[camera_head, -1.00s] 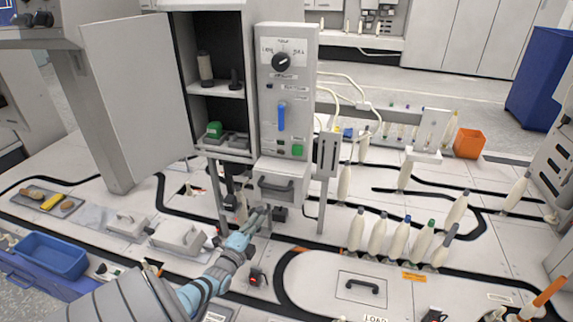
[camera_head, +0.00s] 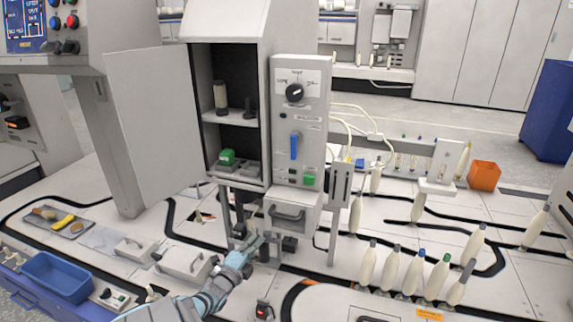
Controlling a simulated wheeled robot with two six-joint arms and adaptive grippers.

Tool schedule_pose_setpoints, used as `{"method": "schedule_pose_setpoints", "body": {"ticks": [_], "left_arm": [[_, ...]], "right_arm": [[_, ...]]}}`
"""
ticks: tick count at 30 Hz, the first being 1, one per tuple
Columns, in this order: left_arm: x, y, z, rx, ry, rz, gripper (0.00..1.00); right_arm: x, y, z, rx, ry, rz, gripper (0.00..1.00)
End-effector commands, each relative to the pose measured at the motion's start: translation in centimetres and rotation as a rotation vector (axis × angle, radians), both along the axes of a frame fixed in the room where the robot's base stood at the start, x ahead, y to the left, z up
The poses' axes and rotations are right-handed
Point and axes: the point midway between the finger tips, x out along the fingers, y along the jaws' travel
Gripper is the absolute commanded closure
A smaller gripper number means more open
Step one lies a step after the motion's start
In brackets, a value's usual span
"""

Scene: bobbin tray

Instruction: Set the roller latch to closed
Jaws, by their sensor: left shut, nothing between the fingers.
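My left gripper (camera_head: 253,243) is shut and empty. It is low in front of the machine, just below and left of the grey drawer handle (camera_head: 287,215). Dark mechanism parts (camera_head: 240,230) sit behind and beside its fingertips; contact cannot be told. The machine's control panel (camera_head: 312,122) carries a black dial (camera_head: 294,93), an upright blue lever (camera_head: 294,146) and a green button (camera_head: 308,179). A grey slotted bracket (camera_head: 340,185) is on its right side. I cannot tell which part is the roller latch, nor its state. My right gripper is not in view.
The cabinet door (camera_head: 152,120) stands open to the left. A blue bin (camera_head: 58,277) is at lower left, with lidded grey boxes (camera_head: 185,264) beside it. Several pale bobbins (camera_head: 412,271) stand at right. An orange bin (camera_head: 484,175) is farther back.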

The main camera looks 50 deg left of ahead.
Motion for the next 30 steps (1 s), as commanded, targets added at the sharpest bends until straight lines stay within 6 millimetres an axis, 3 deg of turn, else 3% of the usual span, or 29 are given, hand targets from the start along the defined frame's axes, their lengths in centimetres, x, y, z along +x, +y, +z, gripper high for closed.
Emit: {"method": "schedule_pose_setpoints", "body": {"ticks": [26, 30], "left_arm": [[-0.14, 0.76, 0.02, -0.001, 0.0, 0.005, 1.0], [-0.3, 0.14, 0.13, -0.002, 0.001, 0.001, 1.0]], "right_arm": [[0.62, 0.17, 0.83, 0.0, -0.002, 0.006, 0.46], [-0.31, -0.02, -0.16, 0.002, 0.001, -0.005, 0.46]]}}
